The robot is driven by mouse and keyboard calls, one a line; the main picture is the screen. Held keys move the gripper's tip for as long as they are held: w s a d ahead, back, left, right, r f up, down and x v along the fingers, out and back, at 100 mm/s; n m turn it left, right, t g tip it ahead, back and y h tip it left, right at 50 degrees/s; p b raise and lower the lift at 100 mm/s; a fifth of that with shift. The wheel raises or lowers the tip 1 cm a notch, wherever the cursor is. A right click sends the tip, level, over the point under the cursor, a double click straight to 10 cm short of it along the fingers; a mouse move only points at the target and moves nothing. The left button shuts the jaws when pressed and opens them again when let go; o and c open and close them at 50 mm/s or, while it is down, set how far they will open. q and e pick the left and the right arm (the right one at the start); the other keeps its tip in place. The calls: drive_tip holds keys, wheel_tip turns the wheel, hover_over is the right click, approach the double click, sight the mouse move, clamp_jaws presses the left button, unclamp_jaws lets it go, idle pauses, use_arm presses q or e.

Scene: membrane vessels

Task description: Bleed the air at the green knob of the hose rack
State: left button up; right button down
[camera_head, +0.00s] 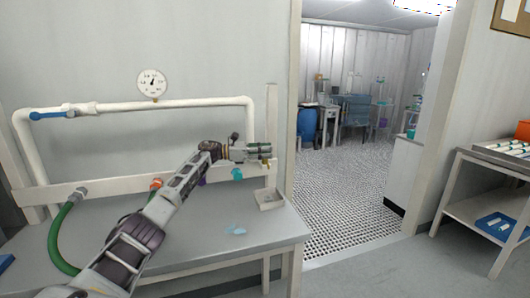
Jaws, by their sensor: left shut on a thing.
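The hose rack stands on a grey bench against the wall. Its pale rail (118,190) carries several fittings: a grey one with a green hose (62,240), an orange one (156,183), a purple one and a teal one (237,174). My left arm reaches from the lower left across the rack. My left gripper (256,151) is at the rack's right end, by the right post, shut on what looks like the dark green knob (262,147). The fingers hide much of it. My right gripper is out of view.
A white pipe with a round gauge (152,84) and a blue-handled valve (52,115) runs above the rail. Right are an open doorway and a shelf cart (460,205).

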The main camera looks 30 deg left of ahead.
use_arm(q)
drive_tip(key=o, duration=1.1)
drive_tip(key=shift+c, duration=0.2)
drive_tip(key=v, duration=1.1)
drive_tip(key=shift+s+a, duration=0.25)
drive_tip(key=shift+a, duration=0.05)
drive_tip(key=shift+s+a, duration=0.1)
drive_tip(key=shift+s, duration=0.1)
